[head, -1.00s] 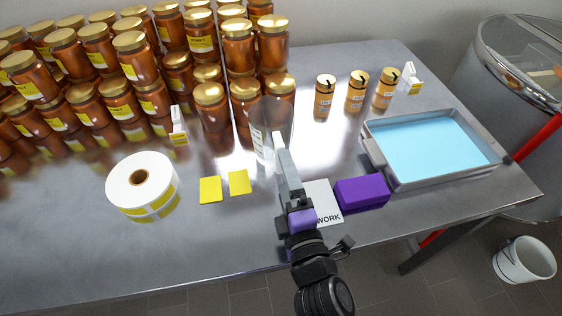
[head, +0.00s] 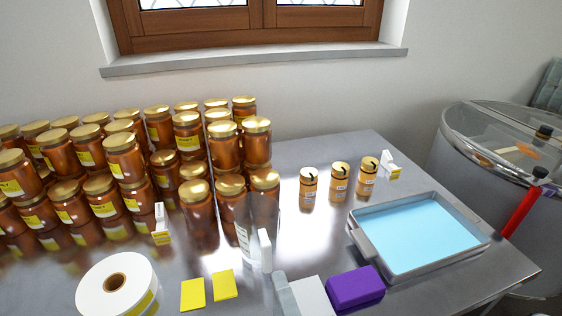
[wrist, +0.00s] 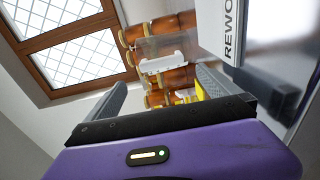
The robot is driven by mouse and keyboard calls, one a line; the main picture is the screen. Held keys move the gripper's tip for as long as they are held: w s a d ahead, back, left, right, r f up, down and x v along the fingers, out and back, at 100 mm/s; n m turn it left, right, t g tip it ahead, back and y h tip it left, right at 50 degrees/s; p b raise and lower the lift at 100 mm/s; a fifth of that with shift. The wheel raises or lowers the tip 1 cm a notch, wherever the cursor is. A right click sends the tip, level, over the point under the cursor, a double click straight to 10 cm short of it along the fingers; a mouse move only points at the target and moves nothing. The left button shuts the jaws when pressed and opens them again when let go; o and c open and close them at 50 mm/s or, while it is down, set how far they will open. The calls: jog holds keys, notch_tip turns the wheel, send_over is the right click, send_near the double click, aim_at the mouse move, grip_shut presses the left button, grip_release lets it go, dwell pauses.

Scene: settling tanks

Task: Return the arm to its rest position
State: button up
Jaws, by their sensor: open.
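My gripper (wrist: 162,84) is open in the wrist view, its two dark grey fingers apart above its purple body, with nothing seen held between them. The wrist view looks past it sideways toward the jars and window. In the head view only a grey end part of my gripper (head: 284,293) shows at the bottom edge, beside the white REWORK block (head: 312,296). The rest of my arm is out of that view. The REWORK block also shows close by at the top right of the wrist view (wrist: 222,25).
Stacked amber jars (head: 105,205) fill the table's left and back. A clear container (head: 258,212), yellow cards (head: 193,294), a label roll (head: 117,288), a purple block (head: 355,288) and a blue-filled tray (head: 358,243) stand around. A window (head: 250,20) is behind.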

jog(key=shift+a+r+m, duration=0.15)
jog(key=shift+r+m, duration=0.05)
jog(key=shift+m, duration=0.2)
jog(key=s+d+m+g+h, duration=0.1)
jog(key=s+d+m+h, duration=0.1)
jog(key=s+d+m, duration=0.8)
jog(key=s+d+f+m+g+h, duration=0.1)
jog(key=s+d+m+h, duration=0.2)
jog(key=s+d+m, duration=0.7)
jog(key=s, duration=0.8)
jog(key=shift+f+m, duration=0.15)
jog(key=shift+m, duration=0.15)
